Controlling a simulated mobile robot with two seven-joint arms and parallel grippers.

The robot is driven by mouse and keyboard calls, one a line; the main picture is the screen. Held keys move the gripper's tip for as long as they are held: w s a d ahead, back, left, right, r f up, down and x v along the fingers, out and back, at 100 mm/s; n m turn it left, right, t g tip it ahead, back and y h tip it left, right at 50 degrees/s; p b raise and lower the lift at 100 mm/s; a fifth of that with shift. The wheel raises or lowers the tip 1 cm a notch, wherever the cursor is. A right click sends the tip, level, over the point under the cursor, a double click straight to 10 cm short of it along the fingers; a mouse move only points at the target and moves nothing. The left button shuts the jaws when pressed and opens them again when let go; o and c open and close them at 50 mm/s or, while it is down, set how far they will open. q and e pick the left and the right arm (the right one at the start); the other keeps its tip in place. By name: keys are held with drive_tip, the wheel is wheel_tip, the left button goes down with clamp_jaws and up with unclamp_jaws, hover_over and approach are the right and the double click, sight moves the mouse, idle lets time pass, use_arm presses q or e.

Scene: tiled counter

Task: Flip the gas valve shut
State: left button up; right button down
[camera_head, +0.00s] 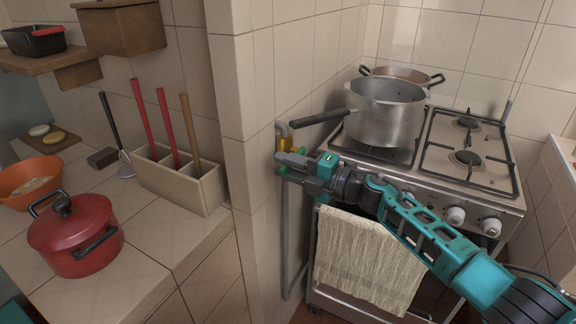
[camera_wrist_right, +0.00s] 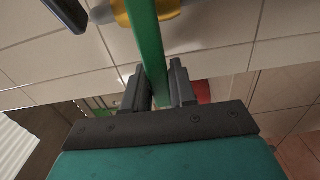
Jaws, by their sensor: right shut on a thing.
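The gas valve (camera_head: 284,143) is a brass fitting on a grey pipe at the wall corner, left of the stove. In the right wrist view its brass body (camera_wrist_right: 155,12) shows at the top edge, with the long green handle (camera_wrist_right: 146,45) running down from it. My right gripper (camera_head: 281,163) is at the valve, just below the brass body. In the right wrist view its two dark fingers (camera_wrist_right: 159,88) are shut on the green handle, one on each side. The fingers hide most of the handle in the head view. My left gripper is not in view.
The gas stove (camera_head: 470,185) carries a steel saucepan (camera_head: 385,115), whose dark handle juts left above my right gripper. A towel (camera_head: 365,262) hangs on the oven front below my arm. The left counter holds a red pot (camera_head: 75,235) and a utensil box (camera_head: 180,185).

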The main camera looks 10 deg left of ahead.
drive_tip(key=c, duration=1)
unclamp_jaws()
drive_tip(key=v, duration=1.3)
